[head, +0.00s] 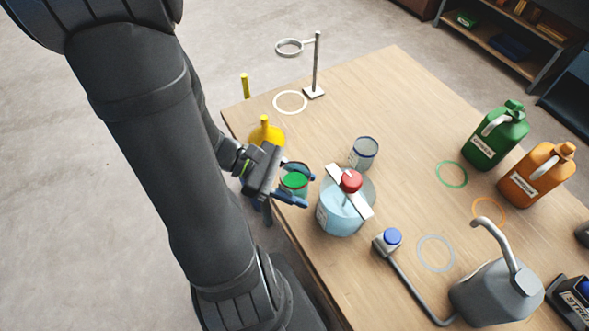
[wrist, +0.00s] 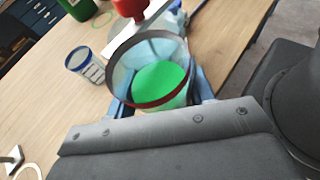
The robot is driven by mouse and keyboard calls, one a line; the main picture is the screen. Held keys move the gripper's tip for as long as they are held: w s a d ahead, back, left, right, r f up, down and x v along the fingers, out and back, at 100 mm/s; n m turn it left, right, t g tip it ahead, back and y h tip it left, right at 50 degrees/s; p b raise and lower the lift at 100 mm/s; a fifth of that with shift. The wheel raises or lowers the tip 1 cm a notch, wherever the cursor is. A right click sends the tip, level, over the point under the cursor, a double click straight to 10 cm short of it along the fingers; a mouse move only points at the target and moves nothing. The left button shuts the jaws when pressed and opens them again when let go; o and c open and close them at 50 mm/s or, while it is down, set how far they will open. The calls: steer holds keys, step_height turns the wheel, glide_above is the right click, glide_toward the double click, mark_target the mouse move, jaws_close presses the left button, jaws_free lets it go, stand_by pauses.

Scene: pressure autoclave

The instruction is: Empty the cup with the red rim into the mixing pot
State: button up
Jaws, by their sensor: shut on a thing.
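The cup with the red rim (head: 295,180) holds bright green liquid and is between the fingers of my gripper (head: 297,186), which is shut on it. In the wrist view the cup (wrist: 150,75) shows its rim and the green liquid inside. The mixing pot (head: 338,214) is a clear round vessel with pale blue liquid, just right of the cup. A white bar with a red knob (head: 351,181) lies across its top. In the wrist view the pot is mostly hidden behind the cup. I cannot tell whether cup and pot touch.
A blue-rimmed cup (head: 364,153) stands behind the pot. A yellow flask (head: 266,134) is beside my gripper. A blue-button device (head: 389,239), grey spouted jug (head: 497,291), green jug (head: 496,136) and orange jug (head: 537,174) stand to the right. A ring stand (head: 315,75) is at the back.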

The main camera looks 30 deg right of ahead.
stand_by(0.3)
steer(key=shift+s+d+r+t+y, duration=0.3)
steer(key=shift+d+t+y, duration=0.15)
steer(key=shift+t+y, duration=0.05)
steer(key=r+t+y, duration=0.1)
steer(key=t+y, duration=0.1)
steer(key=r+t+y, duration=0.1)
steer(key=r+y, duration=0.1)
steer(key=d+r+t+y, duration=0.1)
steer(key=r+t+y, duration=0.1)
steer(key=shift+s+n+t+y, duration=0.3)
steer(key=shift+s+n+y, duration=0.05)
steer(key=shift+n+y, duration=0.05)
stand_by(1.2)
steer(key=shift+s+d+r+t+y, duration=0.1)
steer(key=shift+r+t+y, duration=0.2)
steer(key=shift+t+y, duration=0.6)
steer(key=shift+s+d+r+t+y, duration=0.2)
steer(key=shift+t+y, duration=0.45)
steer(key=shift+y, duration=0.5)
steer(key=shift+d+r+t+y, duration=0.1)
steer(key=shift+r+t+y, duration=0.25)
steer(key=shift+t+y, duration=0.55)
